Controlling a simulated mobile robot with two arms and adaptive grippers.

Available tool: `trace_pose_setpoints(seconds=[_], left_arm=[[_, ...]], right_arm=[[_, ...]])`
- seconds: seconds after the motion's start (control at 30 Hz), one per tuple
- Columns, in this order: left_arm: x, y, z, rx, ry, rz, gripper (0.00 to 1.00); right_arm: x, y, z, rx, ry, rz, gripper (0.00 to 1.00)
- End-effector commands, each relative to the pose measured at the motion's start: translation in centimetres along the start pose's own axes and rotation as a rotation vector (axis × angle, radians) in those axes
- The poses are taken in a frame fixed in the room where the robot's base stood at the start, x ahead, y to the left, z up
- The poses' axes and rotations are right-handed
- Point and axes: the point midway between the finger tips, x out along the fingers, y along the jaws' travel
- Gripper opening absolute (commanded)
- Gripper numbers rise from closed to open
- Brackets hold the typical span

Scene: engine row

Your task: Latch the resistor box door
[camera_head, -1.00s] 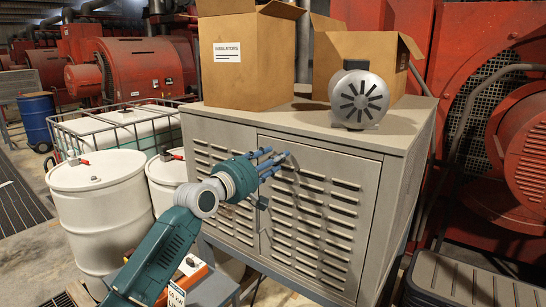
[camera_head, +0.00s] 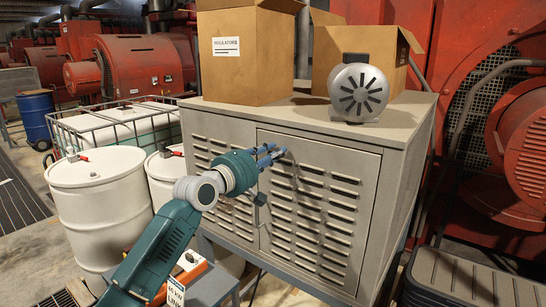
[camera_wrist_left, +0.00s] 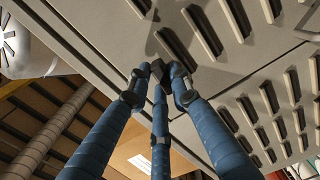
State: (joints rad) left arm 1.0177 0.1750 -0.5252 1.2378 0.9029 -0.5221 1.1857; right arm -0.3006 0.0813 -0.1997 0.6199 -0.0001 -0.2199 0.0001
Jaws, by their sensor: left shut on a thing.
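The resistor box is a grey metal cabinet (camera_head: 405,135) in the middle of the head view. Its louvred door (camera_head: 365,180) faces me and looks flush or nearly flush with the front; I cannot tell whether it is latched. My left gripper (camera_head: 276,154) is at the door's upper left part. In the left wrist view its three blue fingers (camera_wrist_left: 157,88) close together around a small dark part (camera_wrist_left: 157,69) at the door, mostly hidden by the fingertips. A small dark fitting (camera_head: 260,200) shows lower at the door's left edge. My right gripper is not in view.
Two cardboard boxes (camera_head: 245,55) (camera_head: 385,62) and a grey motor (camera_head: 359,92) stand on the cabinet. White drums (camera_head: 100,205) (camera_head: 165,178) stand left of my arm. A dark ribbed case (camera_head: 460,280) and red machinery (camera_head: 525,140) are at the right.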

Motion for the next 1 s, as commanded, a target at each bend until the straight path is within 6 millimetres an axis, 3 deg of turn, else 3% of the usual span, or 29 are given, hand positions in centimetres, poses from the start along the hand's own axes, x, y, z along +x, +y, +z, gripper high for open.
trace_pose_setpoints(seconds=[0.4, 1.0], left_arm=[[0.0, -0.4, 0.2, 0.375, 0.001, 0.000, 0.00], [0.0, -0.4, 0.3, 0.946, 0.002, 0.000, 0.00]], right_arm=[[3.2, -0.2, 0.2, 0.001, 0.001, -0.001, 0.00], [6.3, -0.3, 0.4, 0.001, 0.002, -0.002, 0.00]])
